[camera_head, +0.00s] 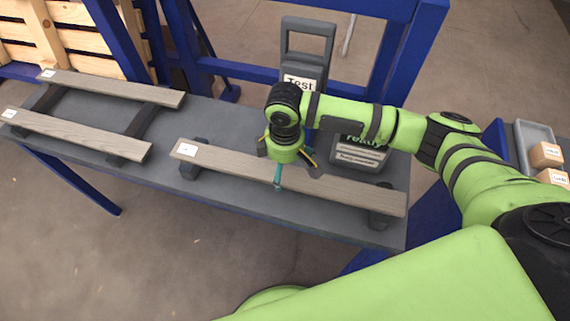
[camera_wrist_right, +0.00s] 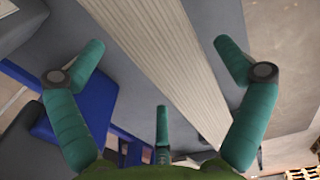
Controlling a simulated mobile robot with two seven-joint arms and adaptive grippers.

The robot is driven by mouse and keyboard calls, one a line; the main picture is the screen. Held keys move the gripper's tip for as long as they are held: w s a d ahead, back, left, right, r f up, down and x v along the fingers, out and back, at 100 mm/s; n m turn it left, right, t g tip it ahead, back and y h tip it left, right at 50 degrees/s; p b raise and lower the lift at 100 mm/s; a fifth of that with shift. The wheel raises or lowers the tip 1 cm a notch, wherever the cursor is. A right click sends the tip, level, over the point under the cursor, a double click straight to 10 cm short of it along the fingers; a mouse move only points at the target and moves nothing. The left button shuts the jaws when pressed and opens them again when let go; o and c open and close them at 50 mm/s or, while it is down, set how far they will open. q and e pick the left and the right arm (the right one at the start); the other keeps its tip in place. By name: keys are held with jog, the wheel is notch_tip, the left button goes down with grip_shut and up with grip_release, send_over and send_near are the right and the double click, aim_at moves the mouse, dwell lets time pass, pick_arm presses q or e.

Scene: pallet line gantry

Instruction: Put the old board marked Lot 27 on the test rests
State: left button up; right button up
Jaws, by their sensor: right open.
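A grey weathered board (camera_head: 345,190) lies across two dark rests, a left one (camera_head: 189,170) and a right one (camera_head: 381,218), on the right part of the grey bench. Its white label (camera_head: 187,149) is too small to read. My right gripper (camera_head: 285,174) is above the middle of this board, open. In the right wrist view the board (camera_wrist_right: 165,45) runs between its spread teal fingers (camera_wrist_right: 160,48), with no clear contact. Two similar labelled boards, a rear one (camera_head: 115,87) and a front one (camera_head: 80,134), lie on dark rails at the left. My left gripper is out of view.
A dark handled stand marked "Test" (camera_head: 305,50) and a grey case reading "ready" (camera_head: 360,152) stand behind the board on the bench (camera_head: 240,205). A blue frame (camera_head: 240,70) rises behind. A grey tray (camera_head: 522,140) with small boxes is at right. Pallets (camera_head: 75,40) stand at back left.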

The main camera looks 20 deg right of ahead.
aim_at(285, 170)
notch_tip(285, 170, up, 12)
jog(key=b, duration=0.1)
dwell(0.5)
